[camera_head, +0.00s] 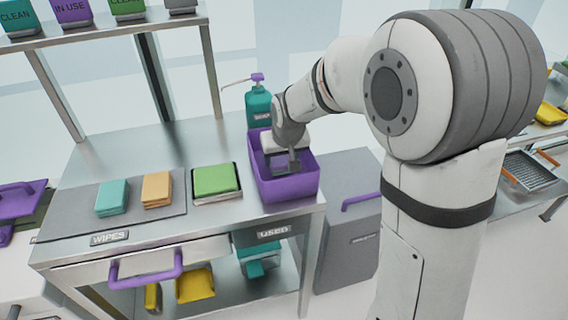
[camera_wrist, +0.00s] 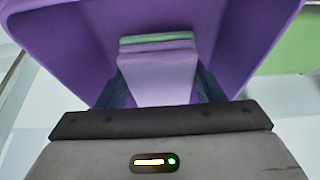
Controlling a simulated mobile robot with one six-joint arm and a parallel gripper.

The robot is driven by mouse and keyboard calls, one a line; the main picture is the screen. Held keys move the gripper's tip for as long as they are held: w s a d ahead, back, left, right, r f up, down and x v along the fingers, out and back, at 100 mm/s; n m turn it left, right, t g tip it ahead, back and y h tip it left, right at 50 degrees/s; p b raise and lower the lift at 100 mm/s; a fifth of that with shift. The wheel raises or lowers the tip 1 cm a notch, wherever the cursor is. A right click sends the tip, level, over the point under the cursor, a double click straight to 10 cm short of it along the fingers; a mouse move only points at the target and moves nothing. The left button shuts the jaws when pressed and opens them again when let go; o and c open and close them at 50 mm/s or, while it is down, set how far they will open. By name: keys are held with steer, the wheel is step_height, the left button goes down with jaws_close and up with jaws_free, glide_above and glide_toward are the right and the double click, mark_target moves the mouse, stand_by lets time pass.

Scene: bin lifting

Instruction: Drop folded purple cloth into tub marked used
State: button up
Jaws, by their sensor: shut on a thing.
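The purple tub (camera_head: 291,190) stands at the right end of the steel table, above the label USED (camera_head: 273,232) on the table's front edge. My gripper (camera_head: 286,168) points down inside the tub's opening. In the wrist view the folded purple cloth (camera_wrist: 158,75) sits between the dark fingers, and my gripper is shut on it. The tub's purple walls (camera_wrist: 60,45) surround it there. A green strip (camera_wrist: 158,38) shows just beyond the cloth's far edge; I cannot tell whether it touches the cloth. The head view hides the cloth and most of the tub's floor.
A green cloth (camera_head: 215,179) lies in a tray left of the tub. Orange (camera_head: 156,189) and teal (camera_head: 112,198) cloths lie on a grey mat further left. A teal soap pump bottle (camera_head: 258,106) stands close behind the tub. A grey bin (camera_head: 350,225) stands right of the table.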

mark_target(283, 160)
steer(key=shift+f, duration=1.6)
steer(key=o, duration=0.9)
steer(key=shift+r, duration=0.1)
steer(key=shift+o, duration=0.2)
steer(key=v, duration=1.2)
steer(key=s+d+f+m+g, duration=0.1)
steer(key=s+d, duration=0.6)
steer(key=s, duration=0.3)
steer(key=s+d+f+m+h, duration=0.1)
steer(key=s+d+m, duration=0.1)
steer(key=s+d, duration=0.6)
steer(key=shift+s+g, duration=0.4)
steer(key=shift+s, duration=0.8)
